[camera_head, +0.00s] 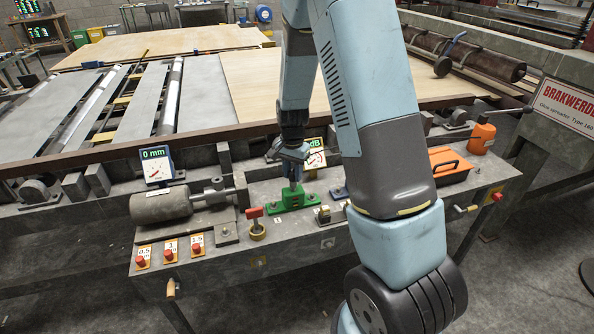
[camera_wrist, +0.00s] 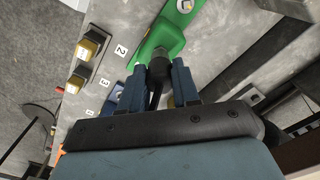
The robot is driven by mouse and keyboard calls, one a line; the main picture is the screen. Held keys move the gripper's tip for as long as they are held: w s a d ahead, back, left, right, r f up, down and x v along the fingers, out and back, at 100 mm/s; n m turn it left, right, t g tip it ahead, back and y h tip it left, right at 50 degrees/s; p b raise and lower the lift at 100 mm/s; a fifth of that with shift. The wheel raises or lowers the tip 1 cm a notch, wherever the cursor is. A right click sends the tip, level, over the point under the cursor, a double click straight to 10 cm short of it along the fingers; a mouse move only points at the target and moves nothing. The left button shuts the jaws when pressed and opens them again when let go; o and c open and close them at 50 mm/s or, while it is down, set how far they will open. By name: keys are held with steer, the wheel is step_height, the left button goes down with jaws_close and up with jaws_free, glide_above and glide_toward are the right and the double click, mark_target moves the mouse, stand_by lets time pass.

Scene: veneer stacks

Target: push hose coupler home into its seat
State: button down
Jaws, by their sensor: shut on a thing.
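My gripper (camera_head: 292,172) points down over the green seat (camera_head: 306,201) on the front ledge of the machine. In the wrist view, my gripper (camera_wrist: 160,72) has its two blue fingers shut on a dark round coupler (camera_wrist: 158,64). A dark hose (camera_wrist: 154,97) runs back from it between the fingers. The coupler meets the edge of the green seat (camera_wrist: 160,38) in the wrist view. How deep it sits cannot be told, as the fingers and the coupler itself hide the joint.
A red-handled valve (camera_head: 255,222) stands left of the seat, and yellow-topped fittings (camera_wrist: 90,44) lie beside it. A gauge (camera_head: 315,155) stands behind. A grey cylinder (camera_head: 160,206) is at left, an orange case (camera_head: 448,167) at right. My arm hides part of the ledge.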

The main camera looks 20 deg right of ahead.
steer(key=shift+f, duration=0.7)
steer(key=c, duration=0.7)
jaws_free()
steer(key=shift+c, duration=0.2)
step_height(320, 180, up, 14)
steer(key=shift+f, duration=0.15)
